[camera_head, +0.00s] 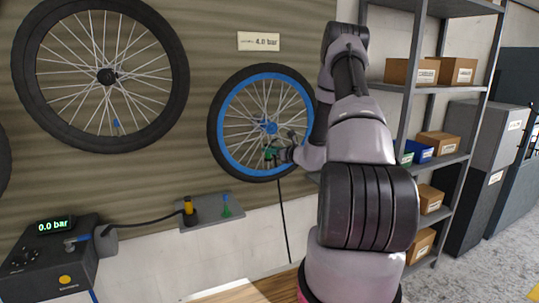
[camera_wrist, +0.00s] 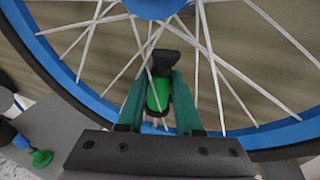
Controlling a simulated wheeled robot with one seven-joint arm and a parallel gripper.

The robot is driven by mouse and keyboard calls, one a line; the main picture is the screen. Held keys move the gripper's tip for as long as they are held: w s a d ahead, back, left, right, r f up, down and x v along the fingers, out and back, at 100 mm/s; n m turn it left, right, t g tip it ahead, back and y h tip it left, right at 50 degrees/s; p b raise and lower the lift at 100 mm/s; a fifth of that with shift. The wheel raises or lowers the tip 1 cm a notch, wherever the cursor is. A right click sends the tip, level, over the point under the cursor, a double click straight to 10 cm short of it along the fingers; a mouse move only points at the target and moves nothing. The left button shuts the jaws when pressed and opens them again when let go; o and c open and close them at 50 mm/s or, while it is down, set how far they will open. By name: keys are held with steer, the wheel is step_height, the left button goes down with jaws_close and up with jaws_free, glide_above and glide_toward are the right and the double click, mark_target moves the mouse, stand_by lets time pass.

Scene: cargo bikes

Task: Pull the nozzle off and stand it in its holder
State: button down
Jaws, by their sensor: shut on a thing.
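My gripper (camera_head: 270,154) is in front of the lower part of the blue-rimmed wheel (camera_head: 222,139). In the wrist view its two teal fingers (camera_wrist: 160,100) are shut on a green and black nozzle (camera_wrist: 153,92), among the spokes near the rim. I cannot tell whether the nozzle is still on the valve. A thin black hose (camera_head: 284,222) hangs below the wheel. On the grey wall shelf (camera_head: 207,217), a green base with a blue top (camera_head: 226,206) stands beside a yellow and black nozzle (camera_head: 189,208). The green base also shows in the wrist view (camera_wrist: 40,158).
A black pump (camera_head: 50,262) at lower left reads 0.0 bar, with a hose running to the yellow nozzle. A black wheel (camera_head: 178,75) hangs at upper left. A sign (camera_head: 259,42) reads 4.0 bar. A metal rack (camera_head: 410,100) with boxes stands right of my arm.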

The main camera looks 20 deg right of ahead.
steer(key=c, duration=0.5)
jaws_free()
